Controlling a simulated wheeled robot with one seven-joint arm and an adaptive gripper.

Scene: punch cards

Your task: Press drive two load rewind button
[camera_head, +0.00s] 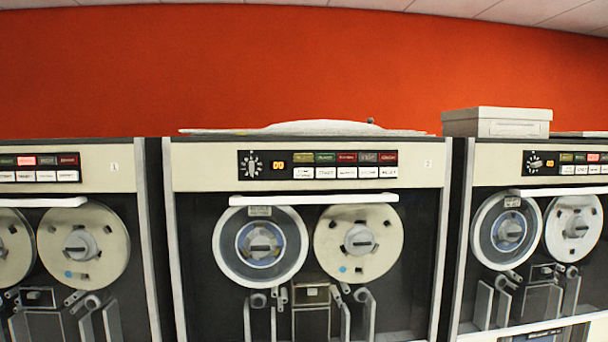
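Drive two appears to be the middle tape drive (182,240), with a small mark like a 2 at its upper right. Its control panel (270,172) has a dial at the left and a lit orange display. A row of coloured indicators sits above a row of white buttons. The leftmost white button (303,173) seems to carry two lines of text and may be load rewind; the lettering is too small to read surely. Nothing touches the panel. My gripper is not in view.
A left drive (100,155), marked like a 1, and a right drive (490,155) flank it closely. A white bar (314,199) runs below the middle panel, above two reels. Flat papers (300,128) and a pale box (497,121) lie on top. No obstacle shows before the panel.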

